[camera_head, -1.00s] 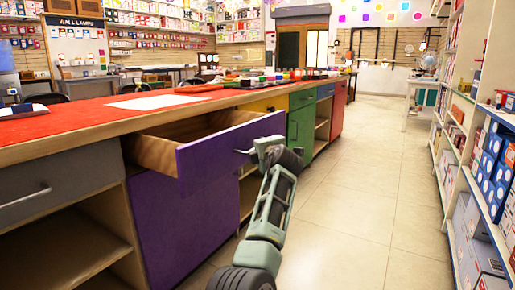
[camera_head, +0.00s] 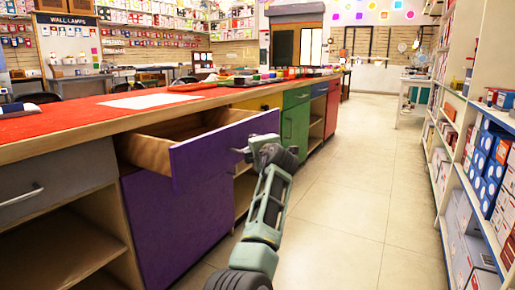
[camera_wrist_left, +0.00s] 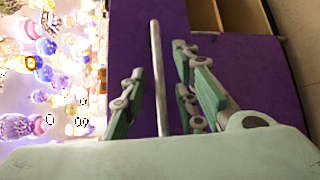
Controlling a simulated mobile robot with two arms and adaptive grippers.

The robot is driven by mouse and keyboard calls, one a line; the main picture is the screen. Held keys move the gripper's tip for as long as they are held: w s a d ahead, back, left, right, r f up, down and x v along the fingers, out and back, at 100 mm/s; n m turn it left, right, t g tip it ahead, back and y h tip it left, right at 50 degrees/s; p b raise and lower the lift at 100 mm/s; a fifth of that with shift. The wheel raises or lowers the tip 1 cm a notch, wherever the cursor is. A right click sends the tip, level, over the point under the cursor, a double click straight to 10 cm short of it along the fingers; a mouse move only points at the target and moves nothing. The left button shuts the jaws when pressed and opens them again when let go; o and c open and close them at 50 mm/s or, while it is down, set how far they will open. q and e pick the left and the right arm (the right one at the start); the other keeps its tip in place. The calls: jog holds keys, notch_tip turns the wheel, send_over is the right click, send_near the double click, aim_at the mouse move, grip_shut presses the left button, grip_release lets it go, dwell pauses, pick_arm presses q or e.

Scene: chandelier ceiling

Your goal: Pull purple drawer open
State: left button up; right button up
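The purple drawer (camera_head: 220,150) is pulled out from the counter, and its bare wooden inside (camera_head: 150,152) shows from above. My left gripper (camera_head: 242,151) is at the right part of the drawer front, by its handle. In the left wrist view, the metal bar handle (camera_wrist_left: 157,75) runs between the two green fingers of my left gripper (camera_wrist_left: 160,100). The fingers are apart, with gaps to the bar on both sides, so the gripper is open around the handle. The purple drawer front (camera_wrist_left: 135,60) lies behind the bar. My right gripper is not in view.
A purple door panel (camera_head: 175,225) lies below the drawer, and a grey drawer (camera_head: 55,180) with a handle is at the left. Green (camera_head: 295,128) and red units stand farther along the counter. Stocked shelves (camera_head: 470,150) line the right. The tiled aisle (camera_head: 350,190) between is clear.

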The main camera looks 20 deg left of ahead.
pick_arm(q)
jog(key=f+v, duration=0.1)
jog(key=v, duration=0.5)
jog(key=shift+s+d+r, duration=0.3)
jog(key=shift+r, duration=0.25)
